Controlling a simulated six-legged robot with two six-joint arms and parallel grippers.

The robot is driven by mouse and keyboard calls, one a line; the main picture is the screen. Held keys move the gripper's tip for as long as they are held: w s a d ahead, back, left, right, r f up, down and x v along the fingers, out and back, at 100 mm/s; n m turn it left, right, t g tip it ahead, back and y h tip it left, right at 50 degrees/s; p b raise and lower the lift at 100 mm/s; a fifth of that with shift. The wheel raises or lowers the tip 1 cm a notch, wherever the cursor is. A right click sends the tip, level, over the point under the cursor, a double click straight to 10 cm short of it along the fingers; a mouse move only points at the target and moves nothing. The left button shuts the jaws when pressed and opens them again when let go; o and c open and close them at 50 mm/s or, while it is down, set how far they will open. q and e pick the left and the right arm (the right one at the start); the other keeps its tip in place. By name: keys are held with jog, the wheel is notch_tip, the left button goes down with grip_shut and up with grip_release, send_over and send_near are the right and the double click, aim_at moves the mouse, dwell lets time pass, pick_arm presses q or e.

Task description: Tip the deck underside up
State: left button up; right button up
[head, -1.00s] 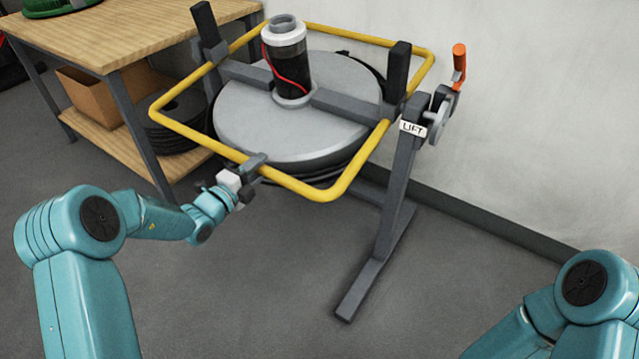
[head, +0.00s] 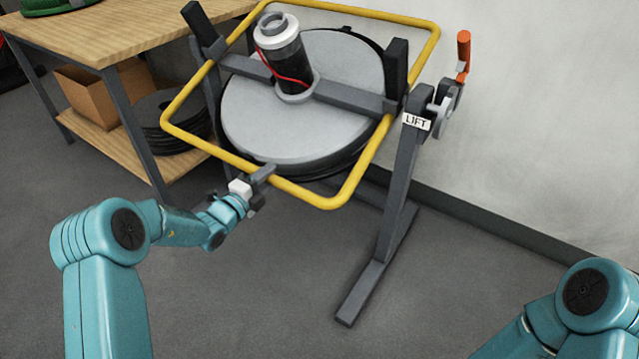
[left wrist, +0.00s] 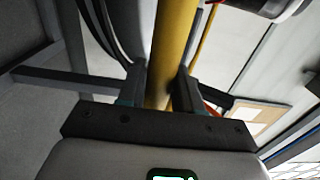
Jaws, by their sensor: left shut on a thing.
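The deck (head: 245,125) is a round grey disc with a dark motor (head: 296,70) and a red cable on top. It sits tilted in a stand, its near edge lower than its far edge. A yellow tube frame (head: 372,165) surrounds it and tilts with it. My left gripper (head: 262,175) is shut on the near bar of the yellow frame, left of its near corner. In the left wrist view the yellow bar (left wrist: 174,50) runs between the two fingers (left wrist: 160,90). Only my right arm shows, at the lower right; its gripper is out of view.
The grey stand's leg (head: 395,200) bears a LIFT label (head: 416,122), with an orange-handled crank (head: 462,55) beside it. A wooden bench (head: 110,40) holds a cardboard box (head: 98,95) and dark discs (head: 170,115) on its lower shelf. The front floor is clear.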

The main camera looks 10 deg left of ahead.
aim_at(299, 183)
pick_arm(q)
jog(key=shift+w+d+f, duration=0.2)
jog(key=shift+f, duration=0.55)
pick_arm(e)
jog(key=shift+f, duration=0.35)
pick_arm(q)
jog(key=w+d+f+b, duration=0.1)
jog(key=w+f+b, duration=0.3)
jog(key=f, duration=0.1)
jog(key=shift+d+f+b, duration=0.35)
jog(key=shift+b, duration=0.05)
pick_arm(e)
notch_tip(299, 183, down, 5)
jog(key=shift+r, duration=0.15)
pick_arm(q)
jog(key=shift+w+f, duration=0.1)
jog(key=shift+w, duration=0.05)
jog(key=shift+w+d+f, duration=0.35)
jog(key=shift+w+f, duration=0.4)
jog(key=shift+w, duration=0.1)
jog(key=shift+w+d+f, duration=0.35)
jog(key=shift+w+f, duration=0.45)
jog(key=shift+w+d+f, duration=0.35)
jog(key=shift+w+f, duration=0.4)
jog(key=shift+w, duration=0.1)
